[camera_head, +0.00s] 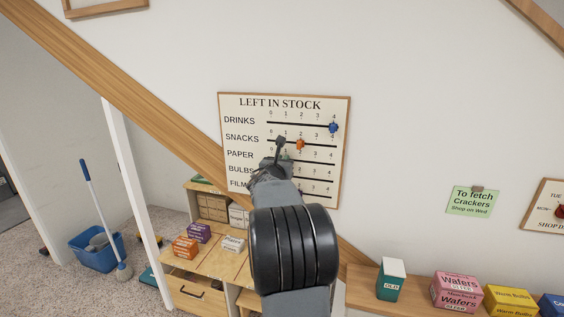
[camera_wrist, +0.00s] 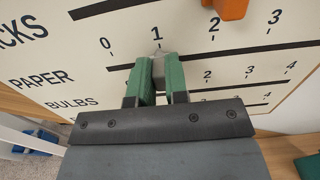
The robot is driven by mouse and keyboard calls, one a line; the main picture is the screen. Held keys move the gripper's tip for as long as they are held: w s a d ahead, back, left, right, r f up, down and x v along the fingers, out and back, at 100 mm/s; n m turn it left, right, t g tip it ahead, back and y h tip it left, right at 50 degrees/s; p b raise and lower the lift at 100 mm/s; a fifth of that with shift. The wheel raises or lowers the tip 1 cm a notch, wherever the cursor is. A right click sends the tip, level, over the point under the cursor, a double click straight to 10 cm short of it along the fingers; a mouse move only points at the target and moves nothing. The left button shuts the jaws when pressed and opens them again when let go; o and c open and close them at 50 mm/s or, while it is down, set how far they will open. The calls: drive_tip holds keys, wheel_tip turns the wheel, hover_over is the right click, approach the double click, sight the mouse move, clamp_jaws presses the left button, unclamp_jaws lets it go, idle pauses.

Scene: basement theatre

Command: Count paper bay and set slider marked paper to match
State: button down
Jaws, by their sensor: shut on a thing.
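The stock board (camera_head: 231,106) hangs on the wall, with rows for drinks, snacks, paper, bulbs and film. My gripper (camera_head: 284,157) is at the paper row, and my arm hides parts of the lower rows. In the wrist view, my green-padded fingers (camera_wrist: 160,72) are shut on a small grey slider knob (camera_wrist: 158,62), just below the 1 of the paper scale. The bays stand in a wooden shelf unit (camera_head: 222,266) below the board. Brown boxes (camera_head: 212,206) and white packs (camera_head: 237,214) sit in its upper compartments; my arm partly covers that area. No paper bay label is readable.
The blue drinks slider (camera_head: 333,128) is at 4 and the orange snacks slider (camera_head: 300,144) is at 2. Purple (camera_head: 199,232), orange (camera_head: 185,247) and white (camera_head: 233,244) boxes lie on the shelf front. A blue bucket (camera_head: 95,256) stands left; a ledge with boxes (camera_head: 456,290) runs right.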

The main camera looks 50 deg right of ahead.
drive_tip(key=shift+s, duration=0.1)
drive_tip(key=c, duration=1.1)
unclamp_jaws()
drive_tip(key=b+v, duration=0.2)
drive_tip(key=v, duration=1.1)
drive_tip(key=shift+s+a+b, duration=0.2)
drive_tip(key=shift+a+b, duration=0.1)
drive_tip(key=shift+b, duration=0.05)
